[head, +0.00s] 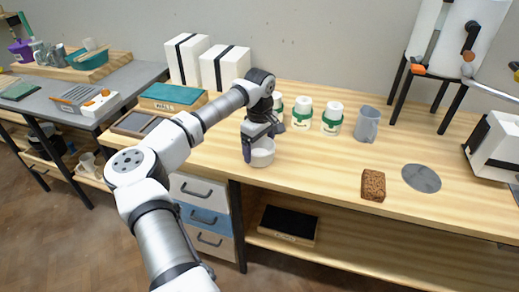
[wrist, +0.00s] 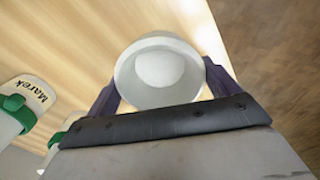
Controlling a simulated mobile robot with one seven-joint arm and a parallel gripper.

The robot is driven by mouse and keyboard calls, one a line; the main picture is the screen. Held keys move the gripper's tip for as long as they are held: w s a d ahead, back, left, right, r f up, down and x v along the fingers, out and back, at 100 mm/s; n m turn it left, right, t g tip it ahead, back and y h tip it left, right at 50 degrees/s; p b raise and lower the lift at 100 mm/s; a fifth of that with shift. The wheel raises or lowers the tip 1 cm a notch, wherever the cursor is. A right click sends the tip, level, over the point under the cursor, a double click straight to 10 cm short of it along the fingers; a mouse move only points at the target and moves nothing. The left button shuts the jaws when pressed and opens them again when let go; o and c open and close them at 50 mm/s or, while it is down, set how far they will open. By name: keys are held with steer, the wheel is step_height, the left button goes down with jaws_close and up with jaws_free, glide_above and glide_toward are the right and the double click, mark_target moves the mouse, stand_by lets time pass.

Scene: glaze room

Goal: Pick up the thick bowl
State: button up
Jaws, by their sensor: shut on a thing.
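The thick bowl is a pale grey-white bowl (head: 262,153) near the front edge of the wooden table in the head view. In the wrist view the bowl (wrist: 158,72) shows from above, with its round inside empty. My gripper (head: 259,150) reaches down to it, and its dark fingers lie on either side of the bowl. In the wrist view my gripper (wrist: 160,88) is shut on the bowl's sides. I cannot tell whether the bowl touches the table or is slightly above it.
Several white jars with green bands (head: 303,113) stand just behind the bowl. A grey mug (head: 367,124), a brown sponge-like block (head: 373,186) and a grey disc (head: 421,178) lie to the right. The table (head: 310,180) is clear between the bowl and the block.

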step_height(320, 180, up, 20)
steer(key=b, duration=0.2)
